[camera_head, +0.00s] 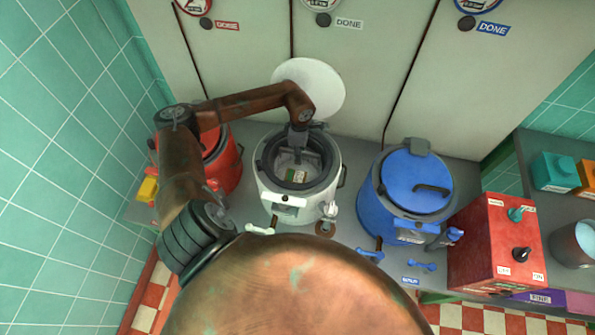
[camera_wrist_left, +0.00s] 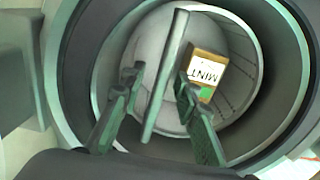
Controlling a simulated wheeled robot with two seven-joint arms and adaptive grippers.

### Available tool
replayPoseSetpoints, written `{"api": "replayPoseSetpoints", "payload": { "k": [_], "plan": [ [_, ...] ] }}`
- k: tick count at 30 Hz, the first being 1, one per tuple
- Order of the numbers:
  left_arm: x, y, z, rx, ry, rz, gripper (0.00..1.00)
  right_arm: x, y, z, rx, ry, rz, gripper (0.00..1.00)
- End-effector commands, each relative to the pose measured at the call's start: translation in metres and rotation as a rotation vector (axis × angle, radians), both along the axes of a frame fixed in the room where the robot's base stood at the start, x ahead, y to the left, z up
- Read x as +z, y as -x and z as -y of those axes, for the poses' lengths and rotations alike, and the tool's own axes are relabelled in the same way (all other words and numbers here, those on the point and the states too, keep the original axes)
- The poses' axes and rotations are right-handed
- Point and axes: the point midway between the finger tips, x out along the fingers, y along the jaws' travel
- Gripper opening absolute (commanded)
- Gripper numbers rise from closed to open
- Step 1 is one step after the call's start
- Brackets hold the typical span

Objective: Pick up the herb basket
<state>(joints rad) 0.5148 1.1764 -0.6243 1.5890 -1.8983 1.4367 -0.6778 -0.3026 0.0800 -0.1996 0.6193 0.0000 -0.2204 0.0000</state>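The herb basket (camera_wrist_left: 243,75) looks like the round grey metal vessel inside the white kettle (camera_head: 287,205). A straight bar handle (camera_wrist_left: 170,62) crosses its top. A box labelled MINT (camera_wrist_left: 206,72) lies inside; it shows small and green in the head view (camera_head: 297,175). My left gripper (camera_wrist_left: 160,80) reaches down into the kettle's open mouth. Its fingers are apart, one on each side of the bar, with a gap visible on both sides. In the head view my left gripper (camera_head: 299,153) partly hides the basket. My right gripper is not in view.
The white kettle's lid (camera_head: 312,85) stands open behind it. A red kettle (camera_head: 222,165) is at left, partly behind my arm. A blue kettle (camera_head: 408,190) with its lid shut is at right. A red control box (camera_head: 495,245) stands further right.

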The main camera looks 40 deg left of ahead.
Motion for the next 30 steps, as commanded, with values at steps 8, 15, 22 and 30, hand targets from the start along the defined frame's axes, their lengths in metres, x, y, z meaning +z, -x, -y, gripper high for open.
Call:
{"api": "replayPoseSetpoints", "payload": {
  "k": [8, 15, 22, 30],
  "plan": [
    [-0.0020, -0.0004, -0.0005, 0.000, -0.001, 0.000, 0.26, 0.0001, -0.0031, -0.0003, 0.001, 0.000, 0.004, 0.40],
    [-0.0019, -0.0003, -0.0005, 0.000, -0.001, 0.000, 0.09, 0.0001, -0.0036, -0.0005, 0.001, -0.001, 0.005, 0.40],
    [-0.0018, -0.0003, -0.0005, 0.000, -0.001, 0.000, 0.00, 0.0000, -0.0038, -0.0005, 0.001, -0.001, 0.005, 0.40],
    [-0.0016, -0.0003, -0.0004, 0.000, -0.001, 0.000, 0.00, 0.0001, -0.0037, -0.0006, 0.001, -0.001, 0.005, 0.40]
  ]
}}
